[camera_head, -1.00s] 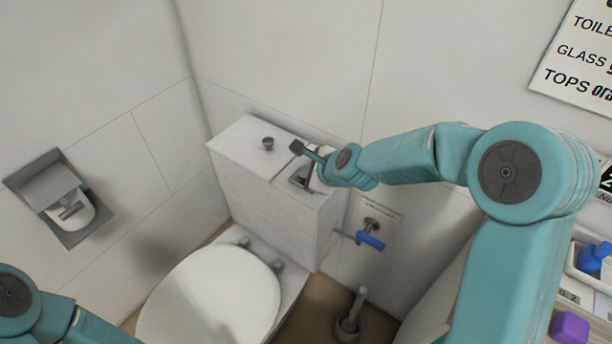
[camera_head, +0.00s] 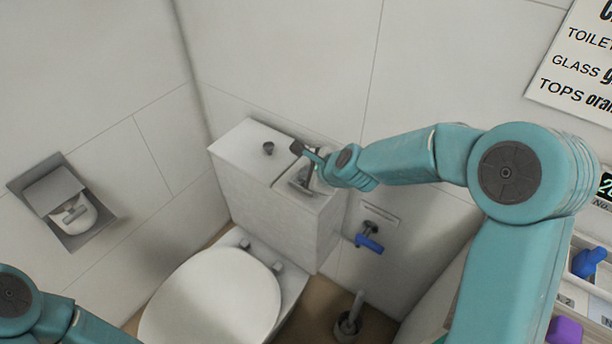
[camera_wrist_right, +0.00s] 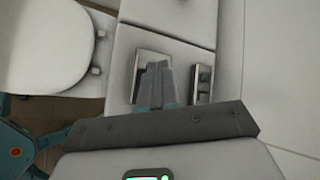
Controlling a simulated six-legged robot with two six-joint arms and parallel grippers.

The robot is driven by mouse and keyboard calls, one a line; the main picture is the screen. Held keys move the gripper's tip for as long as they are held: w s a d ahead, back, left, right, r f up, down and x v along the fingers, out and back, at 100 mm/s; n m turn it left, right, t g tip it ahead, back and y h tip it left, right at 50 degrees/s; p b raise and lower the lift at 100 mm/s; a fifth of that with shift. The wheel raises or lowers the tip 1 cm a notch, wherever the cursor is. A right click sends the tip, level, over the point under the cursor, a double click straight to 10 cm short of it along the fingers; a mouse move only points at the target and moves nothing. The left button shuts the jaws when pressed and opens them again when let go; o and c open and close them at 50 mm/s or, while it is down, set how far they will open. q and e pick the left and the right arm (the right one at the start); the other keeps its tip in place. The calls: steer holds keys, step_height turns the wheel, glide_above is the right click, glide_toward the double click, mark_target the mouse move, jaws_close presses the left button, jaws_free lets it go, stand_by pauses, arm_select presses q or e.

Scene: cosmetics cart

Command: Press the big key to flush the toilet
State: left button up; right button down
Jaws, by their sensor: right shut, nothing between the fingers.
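The white toilet has its lid (camera_head: 212,298) down and a boxy tank (camera_head: 262,205) against the wall. The big key (camera_wrist_right: 150,56) is a silver-edged plate on the tank top, partly covered by my fingers in the right wrist view; it also shows in the head view (camera_head: 300,180). A smaller key (camera_wrist_right: 201,82) lies beside it. My right gripper (camera_head: 299,148) is shut and empty over the tank top. In the right wrist view its fingertips (camera_wrist_right: 158,67) overlap the big key; I cannot tell whether they touch it. My left gripper is out of view.
A blue-handled valve (camera_head: 369,243) is on the wall right of the tank, above a toilet brush (camera_head: 349,325). A paper holder (camera_head: 62,208) is on the left wall. Cart items sit at right.

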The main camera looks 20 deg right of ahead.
steer(key=shift+r, duration=0.35)
step_height(320, 180, up, 5)
steer(key=p, duration=0.5)
steer(key=shift+r, duration=0.1)
steer(key=shift+s, duration=0.1)
stand_by(0.7)
